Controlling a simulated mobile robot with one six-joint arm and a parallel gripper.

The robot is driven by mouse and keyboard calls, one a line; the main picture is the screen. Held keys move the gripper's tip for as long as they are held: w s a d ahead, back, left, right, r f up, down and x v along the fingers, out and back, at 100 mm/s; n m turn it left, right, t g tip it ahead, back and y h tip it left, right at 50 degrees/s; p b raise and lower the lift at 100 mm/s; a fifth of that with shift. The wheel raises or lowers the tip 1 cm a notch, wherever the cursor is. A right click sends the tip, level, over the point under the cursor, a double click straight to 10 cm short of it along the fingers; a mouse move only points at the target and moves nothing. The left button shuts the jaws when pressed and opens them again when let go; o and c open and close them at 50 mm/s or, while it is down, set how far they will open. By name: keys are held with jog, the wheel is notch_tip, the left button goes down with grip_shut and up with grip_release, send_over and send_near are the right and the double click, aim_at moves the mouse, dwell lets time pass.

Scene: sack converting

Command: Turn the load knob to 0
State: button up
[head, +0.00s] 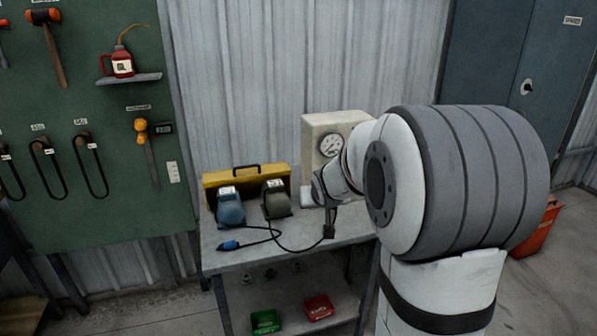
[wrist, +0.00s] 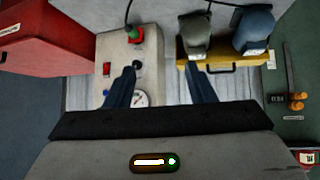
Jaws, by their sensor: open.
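The beige tester box (head: 312,133) stands on the bench with a round dial gauge (head: 331,145) on its face. In the wrist view the box (wrist: 114,52) carries a small black knob (wrist: 137,65), a red switch (wrist: 107,69), a blue button (wrist: 105,93) and the partly hidden gauge (wrist: 140,99). No label or pointer on the black knob is readable, so I cannot confirm it is the load knob. My gripper (wrist: 161,68) is open and empty. Its left finger overlaps the box close to the knob; contact cannot be told. In the head view my gripper (head: 322,190) is beside the box.
A yellow case (head: 247,177), a blue tool (head: 230,208) and a grey-green tool (head: 276,200) sit left on the bench (head: 236,262). A black cable with a blue plug (head: 230,245) lies across the front. A red-and-green fitting (wrist: 135,34) is on the box.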

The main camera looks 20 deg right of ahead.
jog(key=w+d+f+t+y+p, duration=0.1)
jog(key=w+d+f+t, duration=0.3)
jog(key=w+d+f, duration=0.45)
jog(key=w+d+f+t+y+p, duration=0.1)
jog(key=w+d+f+t, duration=0.35)
jog(key=w, duration=0.75)
jog(key=shift+w+d+r+p, duration=0.2)
jog(key=shift+w+d+p, duration=0.15)
jog(key=shift+w, duration=0.95)
jog(key=shift+w+d+r+p, duration=0.2)
jog(key=shift+w+d, duration=0.15)
jog(key=shift+w, duration=0.95)
jog(key=shift+w+d+r+p, duration=0.15)
jog(key=shift+w+d+p, duration=0.2)
jog(key=shift+w, duration=0.95)
